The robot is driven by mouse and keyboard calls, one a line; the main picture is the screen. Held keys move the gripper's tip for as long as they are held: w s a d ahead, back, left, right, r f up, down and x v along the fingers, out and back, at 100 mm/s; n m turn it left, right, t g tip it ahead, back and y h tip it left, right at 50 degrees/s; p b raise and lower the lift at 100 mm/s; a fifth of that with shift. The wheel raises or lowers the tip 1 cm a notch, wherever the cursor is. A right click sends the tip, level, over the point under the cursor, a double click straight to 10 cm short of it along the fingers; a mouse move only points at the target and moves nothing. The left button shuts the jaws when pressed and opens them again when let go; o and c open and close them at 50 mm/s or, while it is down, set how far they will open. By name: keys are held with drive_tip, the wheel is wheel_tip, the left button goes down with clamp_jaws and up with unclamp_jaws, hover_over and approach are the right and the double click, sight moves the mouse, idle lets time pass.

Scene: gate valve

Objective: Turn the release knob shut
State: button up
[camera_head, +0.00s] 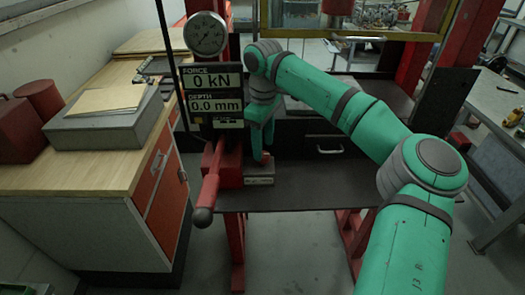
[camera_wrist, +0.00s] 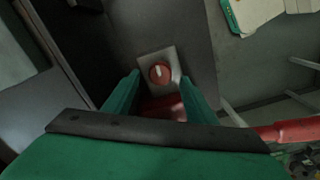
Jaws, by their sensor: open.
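The release knob (camera_wrist: 159,73) is a round red knob with a pale pointer bar, on a light square plate (camera_wrist: 172,57), in the wrist view. The bar lies nearly along the picture's up-down direction. My gripper (camera_wrist: 160,85) is open, with one green finger on each side of the knob in the picture. I cannot tell how far the fingertips are from it. In the head view my gripper (camera_head: 262,150) points down beside the red pump block (camera_head: 222,168). The knob is hidden there behind the gripper and block.
A red lever (camera_head: 208,190) with a dark ball end sticks out toward the front. A display (camera_head: 214,95) reads 0 kN and 0.0 mm, under a round gauge (camera_head: 206,34). A wooden-topped cabinet (camera_head: 100,160) stands left. The dark shelf (camera_head: 310,190) is clear on the right.

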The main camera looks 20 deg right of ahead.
sight(264, 154)
drive_tip(key=shift+f, duration=1.5)
drive_tip(key=c, duration=1)
